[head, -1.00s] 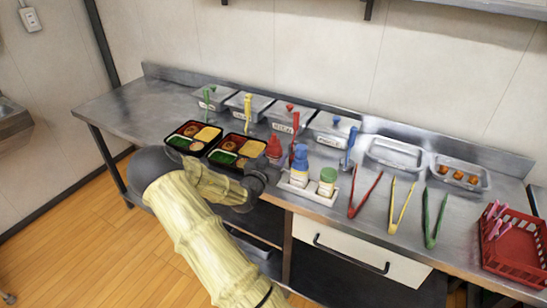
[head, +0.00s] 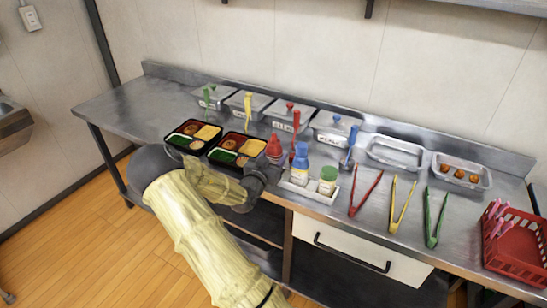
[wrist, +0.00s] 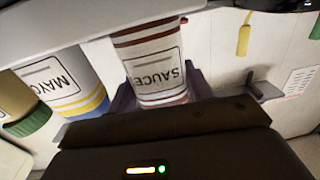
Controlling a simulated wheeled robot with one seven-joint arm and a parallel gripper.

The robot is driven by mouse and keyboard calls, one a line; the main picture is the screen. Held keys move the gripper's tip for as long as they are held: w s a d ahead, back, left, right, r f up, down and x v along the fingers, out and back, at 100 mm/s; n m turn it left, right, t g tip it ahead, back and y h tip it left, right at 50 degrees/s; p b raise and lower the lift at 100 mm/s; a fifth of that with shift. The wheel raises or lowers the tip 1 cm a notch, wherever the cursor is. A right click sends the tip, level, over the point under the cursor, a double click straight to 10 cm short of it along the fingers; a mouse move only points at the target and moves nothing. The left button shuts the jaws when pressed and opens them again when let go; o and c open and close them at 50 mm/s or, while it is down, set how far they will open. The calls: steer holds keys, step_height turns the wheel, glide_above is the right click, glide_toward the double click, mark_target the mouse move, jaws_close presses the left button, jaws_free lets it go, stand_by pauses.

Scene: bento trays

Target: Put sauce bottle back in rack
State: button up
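The red sauce bottle (head: 274,148) stands upright on the counter, just left of the white rack (head: 318,195). In the wrist view its SAUCE label (wrist: 156,72) appears upside down. My gripper (head: 268,172) is low at the bottle, with one finger on each side of it. The fingers look open around the bottle; whether they touch it is hard to tell. The rack holds a blue-capped bottle (head: 300,163) and a green-capped bottle (head: 328,180). The blue-capped one's MAYO label (wrist: 55,82) shows in the wrist view. The bottle's lower part is hidden by my gripper in the head view.
Two filled bento trays (head: 237,149) (head: 193,136) lie left of the bottle. Lidded containers (head: 286,115) with coloured utensils stand behind. Red (head: 364,192), yellow (head: 402,207) and green tongs (head: 435,218) lie right of the rack, then a red basket (head: 515,245).

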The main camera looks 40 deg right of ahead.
steer(key=shift+f+b, duration=0.5)
steer(key=shift+f, duration=0.1)
steer(key=o, duration=0.7)
steer(key=shift+c, duration=0.2)
steer(key=shift+a, duration=0.1)
steer(key=b+v, duration=0.1)
steer(key=v, duration=1.6)
steer(key=shift+s, duration=0.2)
